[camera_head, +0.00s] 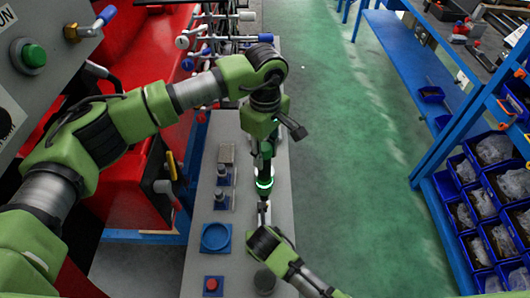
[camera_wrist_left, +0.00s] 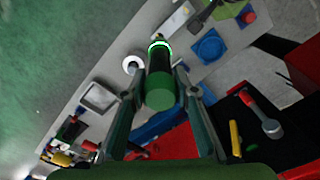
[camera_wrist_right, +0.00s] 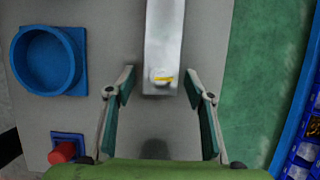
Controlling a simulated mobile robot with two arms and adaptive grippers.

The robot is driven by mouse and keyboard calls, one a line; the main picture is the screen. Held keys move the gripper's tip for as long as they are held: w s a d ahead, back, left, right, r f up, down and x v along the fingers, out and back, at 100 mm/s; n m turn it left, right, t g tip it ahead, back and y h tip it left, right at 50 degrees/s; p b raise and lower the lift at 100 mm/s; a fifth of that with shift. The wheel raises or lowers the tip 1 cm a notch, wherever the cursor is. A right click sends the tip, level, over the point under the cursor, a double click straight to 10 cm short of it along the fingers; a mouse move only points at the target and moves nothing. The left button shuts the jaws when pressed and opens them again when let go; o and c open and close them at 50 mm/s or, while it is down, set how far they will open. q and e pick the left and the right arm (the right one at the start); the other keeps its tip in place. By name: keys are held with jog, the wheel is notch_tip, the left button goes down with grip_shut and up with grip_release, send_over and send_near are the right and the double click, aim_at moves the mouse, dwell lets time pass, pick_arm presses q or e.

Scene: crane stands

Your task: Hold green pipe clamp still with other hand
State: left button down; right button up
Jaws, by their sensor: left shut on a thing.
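My left gripper (camera_head: 265,153) points down over the grey bench and is shut on a green-and-black cylindrical tool (camera_wrist_left: 160,92). The tool has a glowing green-white ring, which also shows in the head view (camera_head: 264,183). My right gripper (camera_wrist_right: 159,85) is open and empty low over the bench. A flat grey metal bar (camera_wrist_right: 164,35) reaches in between its fingertips, with clear gaps on both sides. I cannot pick out a green pipe clamp apart from the held tool.
A blue round dish (camera_head: 215,237) and a red button (camera_head: 211,284) stand on the bench (camera_head: 238,265) left of my right gripper. Small blue fixtures (camera_head: 222,199) stand farther back. Blue shelving with bins (camera_head: 488,150) is at the right, beyond a clear green floor (camera_head: 350,130).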

jog(key=v, duration=1.2)
dwell(0.3)
